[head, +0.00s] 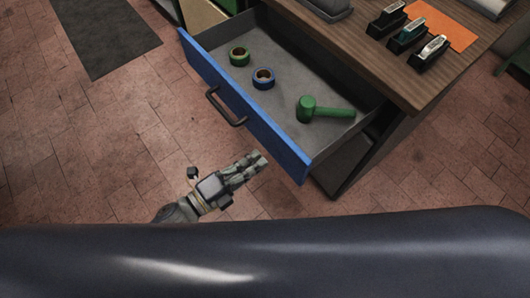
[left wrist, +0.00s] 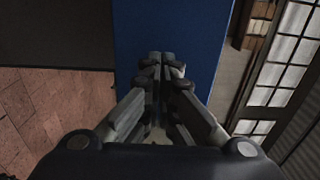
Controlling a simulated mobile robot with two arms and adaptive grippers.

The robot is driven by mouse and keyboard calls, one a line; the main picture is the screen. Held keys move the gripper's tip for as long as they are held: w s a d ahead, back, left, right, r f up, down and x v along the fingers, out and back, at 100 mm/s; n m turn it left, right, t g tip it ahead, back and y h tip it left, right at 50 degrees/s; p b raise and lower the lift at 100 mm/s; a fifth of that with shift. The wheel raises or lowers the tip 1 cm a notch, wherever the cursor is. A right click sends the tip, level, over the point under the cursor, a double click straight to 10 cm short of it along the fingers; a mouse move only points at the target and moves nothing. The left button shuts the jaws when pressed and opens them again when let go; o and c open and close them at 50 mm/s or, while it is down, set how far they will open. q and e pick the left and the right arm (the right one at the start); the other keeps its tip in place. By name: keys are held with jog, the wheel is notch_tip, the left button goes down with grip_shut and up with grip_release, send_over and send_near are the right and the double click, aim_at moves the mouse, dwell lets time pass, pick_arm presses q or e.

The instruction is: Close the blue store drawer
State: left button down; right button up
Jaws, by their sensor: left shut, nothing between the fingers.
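The blue store drawer (head: 268,130) stands pulled out from a wooden-topped cabinet, in the head view. Its blue front has a dark handle (head: 226,106). My left gripper (head: 262,160) is shut and empty in front of the drawer's blue front, below and right of the handle. In the left wrist view its closed fingers (left wrist: 160,62) point at the blue front (left wrist: 185,25); I cannot tell whether they touch it. My right gripper is out of view.
The wooden worktop (head: 360,55) carries several dark-bodied tools (head: 405,35) and an orange sheet (head: 440,25). A dark mat (head: 105,35) lies on the tiled floor at the upper left. The floor left of the drawer is clear.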

aim_at(274, 149)
pick_arm(q)
jog(key=shift+x, duration=1.75)
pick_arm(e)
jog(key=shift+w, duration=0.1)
